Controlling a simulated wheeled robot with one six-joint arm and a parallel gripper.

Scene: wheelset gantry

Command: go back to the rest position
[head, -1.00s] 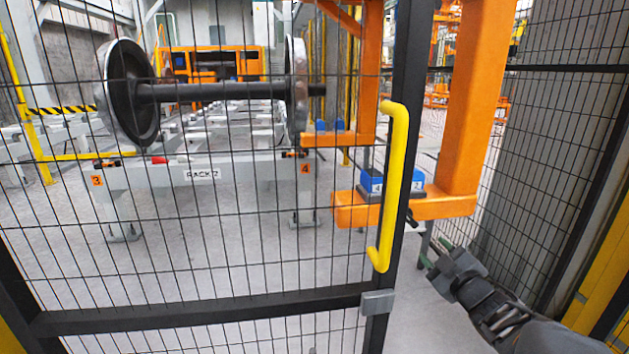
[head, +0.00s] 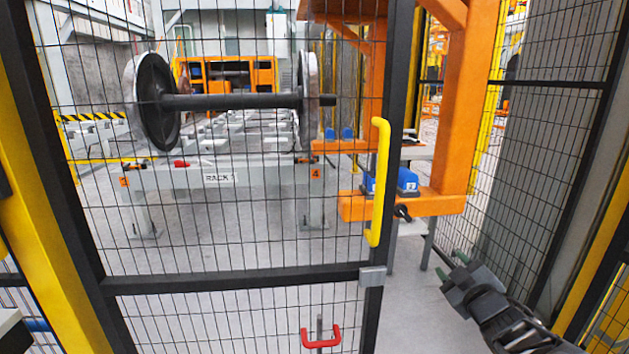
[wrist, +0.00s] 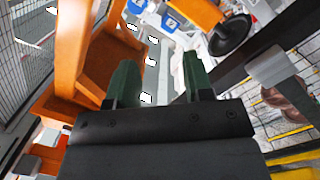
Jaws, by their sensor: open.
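My gripper (head: 450,271) is at the lower right in the head view, past the right edge of the mesh gate (head: 232,277). Its two green fingers stand apart with nothing between them. In the wrist view my gripper (wrist: 160,80) is also open and empty. The yellow gate handle (head: 380,180) is to the left of my gripper and apart from it.
An orange gantry post (head: 462,110) with blue blocks (head: 407,180) on its bracket stands beyond the gate. A wheelset (head: 235,101) rests on a rack (head: 255,175) behind the mesh. A mesh fence (head: 540,150) stands on the right. A red handle (head: 320,338) is low on the gate.

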